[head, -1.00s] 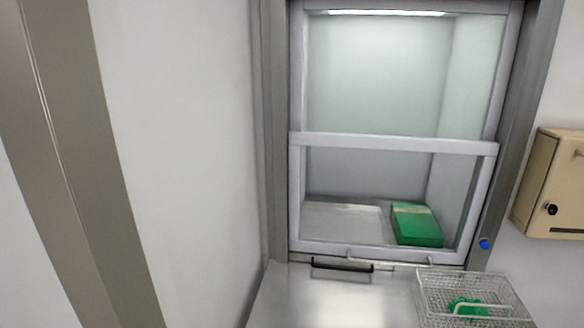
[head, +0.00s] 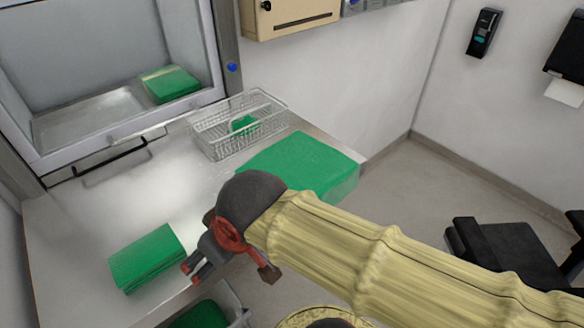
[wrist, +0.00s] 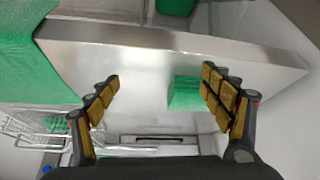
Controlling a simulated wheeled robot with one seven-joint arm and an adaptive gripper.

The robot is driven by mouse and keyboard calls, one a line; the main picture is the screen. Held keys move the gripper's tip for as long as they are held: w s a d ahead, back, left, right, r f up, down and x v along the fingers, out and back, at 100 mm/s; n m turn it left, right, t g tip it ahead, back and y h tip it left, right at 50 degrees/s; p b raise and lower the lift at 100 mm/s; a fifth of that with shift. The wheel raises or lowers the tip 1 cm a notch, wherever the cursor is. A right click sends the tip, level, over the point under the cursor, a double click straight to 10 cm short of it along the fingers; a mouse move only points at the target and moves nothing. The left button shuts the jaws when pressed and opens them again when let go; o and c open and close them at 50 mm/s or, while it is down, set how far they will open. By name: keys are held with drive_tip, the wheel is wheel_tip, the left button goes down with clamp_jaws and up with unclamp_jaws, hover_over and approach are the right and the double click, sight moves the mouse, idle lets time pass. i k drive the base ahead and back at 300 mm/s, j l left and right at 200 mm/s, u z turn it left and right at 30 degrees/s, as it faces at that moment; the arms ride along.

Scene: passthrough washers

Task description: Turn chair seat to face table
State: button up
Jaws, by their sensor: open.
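A black chair (head: 512,262) stands on the floor at the right of the head view, cut off by the right edge. My arm hides part of the floor in front of it. The steel table (head: 65,235) fills the left of the head view, and its bare top also shows in the wrist view (wrist: 140,65). My gripper (head: 190,272) is over the table, far to the left of the chair. In the wrist view its two padded fingers (wrist: 160,98) are wide apart with nothing between them.
Green folded cloths lie on the table, a small stack (head: 147,257) and a larger one (head: 300,165). A wire basket (head: 238,125) stands by the wall. A bin (head: 235,312) with green cloth sits below the table's front edge. Open floor (head: 400,190) lies between table and chair.

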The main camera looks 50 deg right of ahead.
sight(499, 248)
drive_tip(key=z, duration=3.6)
drive_tip(key=i+j+u, duration=0.1)
drive_tip(key=i, duration=0.3)
drive_tip(key=i+j, duration=0.15)
drive_tip(key=i, duration=0.25)
drive_tip(key=j+u, duration=0.05)
